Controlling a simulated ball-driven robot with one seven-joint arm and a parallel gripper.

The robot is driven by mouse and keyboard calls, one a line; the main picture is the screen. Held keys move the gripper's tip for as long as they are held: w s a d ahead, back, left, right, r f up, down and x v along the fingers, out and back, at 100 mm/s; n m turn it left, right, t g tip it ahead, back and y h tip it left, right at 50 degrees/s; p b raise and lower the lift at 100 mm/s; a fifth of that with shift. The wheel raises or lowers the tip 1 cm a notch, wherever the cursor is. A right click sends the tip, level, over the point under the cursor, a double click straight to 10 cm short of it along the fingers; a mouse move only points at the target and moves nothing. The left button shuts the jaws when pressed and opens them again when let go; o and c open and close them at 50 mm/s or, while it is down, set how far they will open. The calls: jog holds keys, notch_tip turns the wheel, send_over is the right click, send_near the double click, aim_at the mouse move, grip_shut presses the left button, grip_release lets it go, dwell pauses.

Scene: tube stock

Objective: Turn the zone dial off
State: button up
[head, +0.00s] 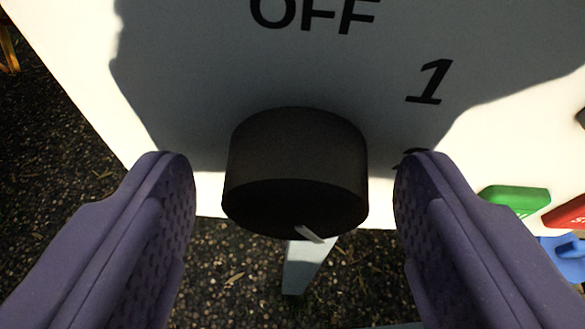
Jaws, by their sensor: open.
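The zone dial (296,165) is a dark, thick round knob that stands out from a white panel (75,50). A short white mark (309,234) shows at the lower right edge of its front face. The word OFF (315,14) is printed above the dial, and a 1 (430,82) is printed to the upper right. Part of another marking shows below the 1, mostly hidden by my right finger. My gripper (295,205) is open, with one purple finger on each side of the dial. A gap shows between each finger and the dial.
A green button (516,201) and a red button (568,212) sit on the panel at the right. A blue object (568,258) shows below them. A pale post (305,265) stands below the dial over dark gravelly ground (235,270).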

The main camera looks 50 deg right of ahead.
jog(key=shift+c, duration=0.3)
jog(key=c, duration=1)
